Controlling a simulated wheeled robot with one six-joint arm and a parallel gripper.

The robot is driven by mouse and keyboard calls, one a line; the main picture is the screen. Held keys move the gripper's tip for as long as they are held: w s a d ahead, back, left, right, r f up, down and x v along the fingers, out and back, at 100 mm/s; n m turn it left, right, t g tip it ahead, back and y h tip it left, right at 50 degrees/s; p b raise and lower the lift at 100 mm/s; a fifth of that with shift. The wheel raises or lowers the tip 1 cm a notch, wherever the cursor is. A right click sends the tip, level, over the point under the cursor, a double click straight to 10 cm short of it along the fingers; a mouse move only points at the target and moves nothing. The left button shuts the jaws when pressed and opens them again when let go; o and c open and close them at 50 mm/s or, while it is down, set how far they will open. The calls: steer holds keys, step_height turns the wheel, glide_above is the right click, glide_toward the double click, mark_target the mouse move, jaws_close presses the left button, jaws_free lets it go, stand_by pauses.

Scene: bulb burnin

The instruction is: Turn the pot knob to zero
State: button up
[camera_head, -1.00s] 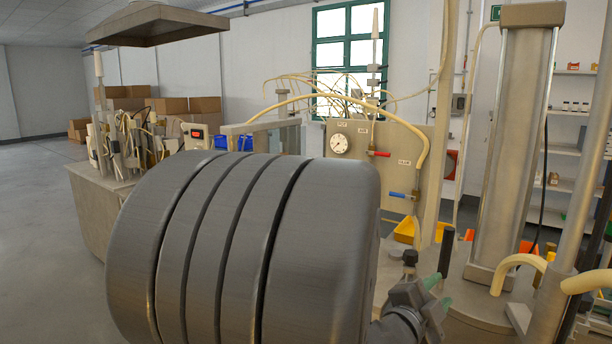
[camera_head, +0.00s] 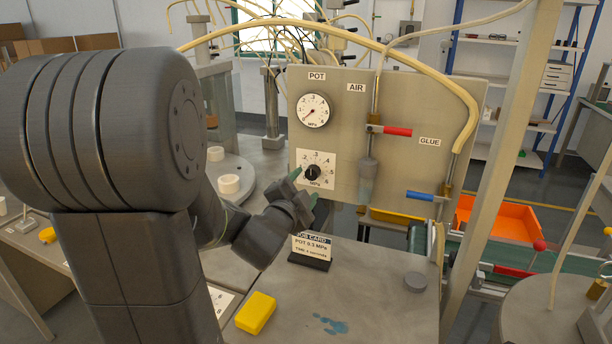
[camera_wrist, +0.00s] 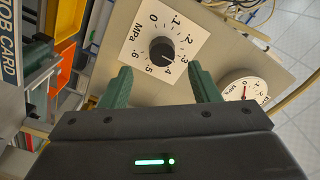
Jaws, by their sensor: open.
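The pot knob (camera_head: 312,172) is a round black knob on a white scale plate, low on the left of a beige upright panel (camera_head: 345,100). In the wrist view the knob (camera_wrist: 162,51) lies just ahead of my fingers, its scale running from 0 to .6 MPa. A pale mark on the knob points roughly toward .4. My gripper (camera_wrist: 162,84) is open, with green fingers apart on either side of the knob's line and nothing between them. In the head view my gripper (camera_head: 305,187) is close in front of the knob; contact is not visible.
A round POT gauge (camera_head: 313,110) sits above the knob. To the right are a red AIR lever (camera_head: 397,131) and a blue GLUE lever (camera_head: 420,196). Below stand a job card (camera_head: 311,248) and a yellow block (camera_head: 256,313). A pale hose (camera_head: 400,55) arches over the panel.

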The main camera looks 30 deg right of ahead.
mark_target(311, 175)
steer(key=shift+p+x, duration=0.3)
steer(key=shift+x, duration=2.45)
steer(key=shift+w+a, duration=0.1)
steer(key=c, duration=1)
